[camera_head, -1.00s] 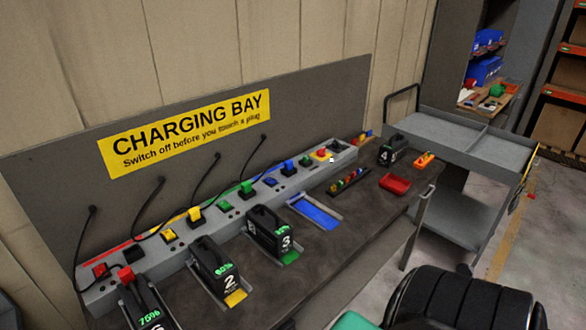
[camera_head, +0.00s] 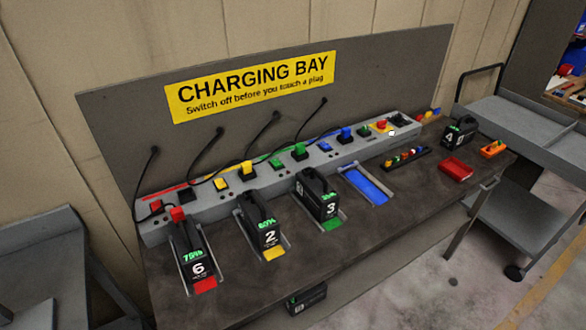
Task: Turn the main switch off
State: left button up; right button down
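A long grey power strip (camera_head: 320,160) runs along the back of the bench, with coloured switches and plugs. At its right end sit a red knob on a yellow plate (camera_head: 381,126) and a black part (camera_head: 399,119). Either could be the main switch; its on or off position is too small to read. A red switch (camera_head: 156,207) sits at the strip's left end. The yellow sign (camera_head: 255,86) above reads "CHARGING BAY, Switch off before you touch a plug". Neither of my grippers is in view.
Batteries 6 (camera_head: 195,258), 2 (camera_head: 262,228) and 3 (camera_head: 319,195) stand in docks. The blue dock (camera_head: 365,185) is empty. Battery 4 (camera_head: 460,132), a red tray (camera_head: 455,170) and an orange item (camera_head: 493,148) lie at the right. A grey cart (camera_head: 520,130) stands beyond.

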aim_at(381, 125)
jog(key=l, duration=0.75)
jog(key=i+l, duration=0.15)
jog(key=l, duration=1.35)
jog(key=i+l, duration=0.15)
jog(key=l, duration=0.6)
